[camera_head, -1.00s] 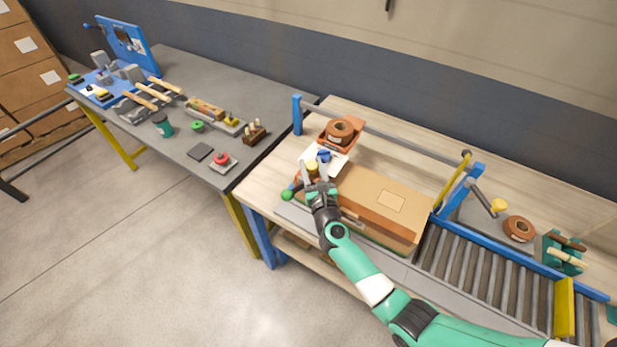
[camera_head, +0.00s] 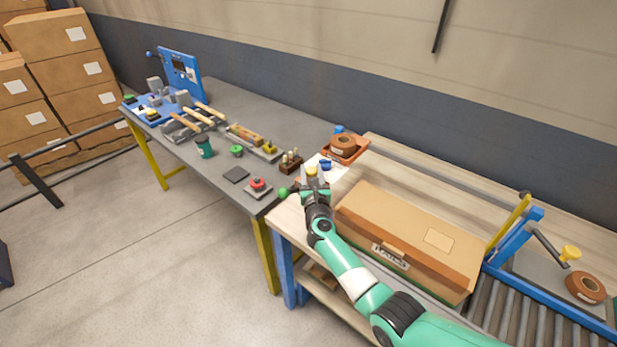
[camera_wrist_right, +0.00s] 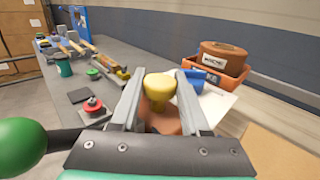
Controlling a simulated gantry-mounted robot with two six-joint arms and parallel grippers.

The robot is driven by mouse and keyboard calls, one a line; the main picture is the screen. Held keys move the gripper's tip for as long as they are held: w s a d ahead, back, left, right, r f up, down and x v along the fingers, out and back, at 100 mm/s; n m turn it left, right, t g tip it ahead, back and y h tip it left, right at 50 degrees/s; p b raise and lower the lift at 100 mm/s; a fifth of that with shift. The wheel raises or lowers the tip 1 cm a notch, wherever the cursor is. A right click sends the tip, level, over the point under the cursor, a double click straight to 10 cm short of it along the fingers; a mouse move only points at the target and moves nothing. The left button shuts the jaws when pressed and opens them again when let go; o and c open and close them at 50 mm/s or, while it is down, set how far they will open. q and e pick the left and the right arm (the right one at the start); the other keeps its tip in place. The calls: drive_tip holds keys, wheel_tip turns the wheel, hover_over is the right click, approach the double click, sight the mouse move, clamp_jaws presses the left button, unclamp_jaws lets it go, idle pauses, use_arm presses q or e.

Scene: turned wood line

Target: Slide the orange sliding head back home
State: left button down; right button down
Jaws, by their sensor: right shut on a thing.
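The orange sliding head (camera_wrist_right: 163,122) shows in the right wrist view as an orange block under a yellow knob (camera_wrist_right: 159,90). My right gripper (camera_head: 314,172) is at the left end of the wooden bench in the head view. Its two grey fingers (camera_wrist_right: 157,95) are shut on the yellow knob, one on each side. The gripper hides most of the head and whatever it slides on. A green ball handle (camera_wrist_right: 20,147) on a dark lever sticks out at the left of the gripper. My left gripper is not in view.
A closed cardboard box (camera_head: 410,235) lies right of the gripper. Behind the gripper are an orange tray (camera_head: 350,153) with a brown tape roll (camera_head: 343,144) and a blue object (camera_head: 325,164). The grey table (camera_head: 225,170) at left carries tools and a red button (camera_head: 257,184).

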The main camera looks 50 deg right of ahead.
drive_tip(key=shift+f, duration=0.15)
drive_tip(key=c, duration=0.8)
unclamp_jaws()
drive_tip(key=shift+c, duration=0.2)
drive_tip(key=o, duration=0.5)
drive_tip(key=shift+w, duration=0.3)
drive_tip(key=shift+c, duration=0.2)
drive_tip(key=shift+s, duration=0.1)
drive_tip(key=shift+s+a, duration=0.1)
drive_tip(key=p+v, duration=0.2)
drive_tip(key=v, duration=0.1)
drive_tip(key=p+v, duration=0.1)
drive_tip(key=shift+s+a+r, duration=0.1)
drive_tip(key=shift+a+r, duration=0.1)
drive_tip(key=shift+r, duration=0.15)
drive_tip(key=p+v, duration=0.1)
drive_tip(key=v, duration=0.6)
drive_tip(key=shift+f+p, duration=0.25)
drive_tip(key=shift+p, duration=0.15)
